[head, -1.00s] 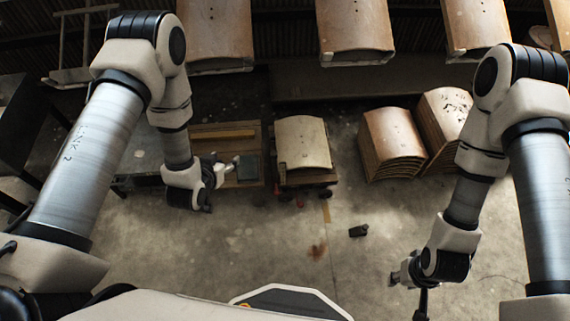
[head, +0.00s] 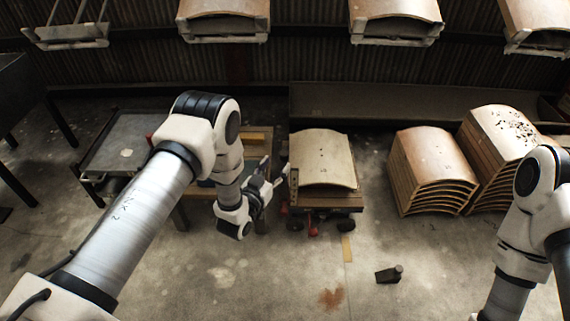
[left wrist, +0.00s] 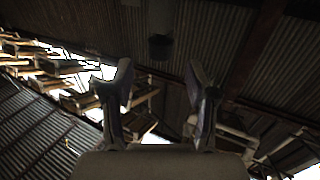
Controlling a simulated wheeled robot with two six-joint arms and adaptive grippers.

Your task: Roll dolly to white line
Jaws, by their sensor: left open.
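The dolly (head: 325,202) is a low wheeled cart against the back, with dark wheels and red parts beneath. A pale curved panel (head: 321,158) lies on it. My left gripper (head: 273,174) is open just left of the dolly's corner; I cannot tell whether it touches. In the left wrist view its two fingers (left wrist: 158,82) stand apart with nothing between them. A short tan strip (head: 347,248) lies on the floor in front of the dolly; I see no clear white line. My right arm shows at the right edge, its gripper out of frame.
Two stacks of curved panels (head: 430,168) stand right of the dolly. A metal-topped table (head: 122,140) stands to the left. A small dark wedge (head: 389,274) lies on the floor. Hangers with panels (head: 395,22) hang above. The floor in front is mostly clear.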

